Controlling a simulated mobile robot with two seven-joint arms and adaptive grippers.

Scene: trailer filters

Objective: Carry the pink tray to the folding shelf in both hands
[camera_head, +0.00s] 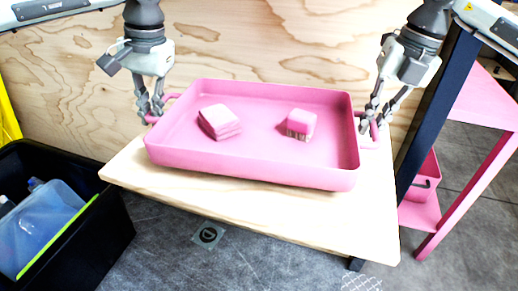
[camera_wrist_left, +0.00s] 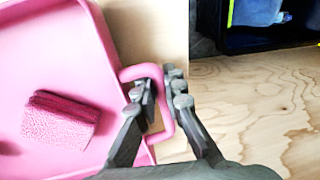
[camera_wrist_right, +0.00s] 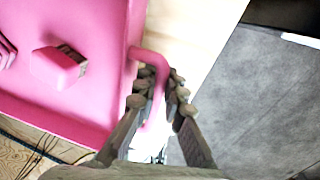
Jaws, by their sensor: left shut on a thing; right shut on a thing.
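The pink tray (camera_head: 255,172) is level over a pale wooden shelf board (camera_head: 300,222) against the plywood wall. I cannot tell whether its base touches the board. A folded pink cloth (camera_head: 220,121) and a small pink brush (camera_head: 301,123) with pale bristles lie in the tray. My left gripper (camera_head: 151,112) is shut on the tray's left handle (camera_wrist_left: 168,100). My right gripper (camera_head: 369,125) is shut on the right handle (camera_wrist_right: 157,112). Both handles loop between the fingers in the wrist views.
A black crate (camera_head: 110,245) with a blue translucent container (camera_head: 45,225) stands at lower left. A dark post (camera_head: 437,110) and a pink rack (camera_head: 470,180) stand close at right. Grey floor (camera_head: 240,265) is free in front.

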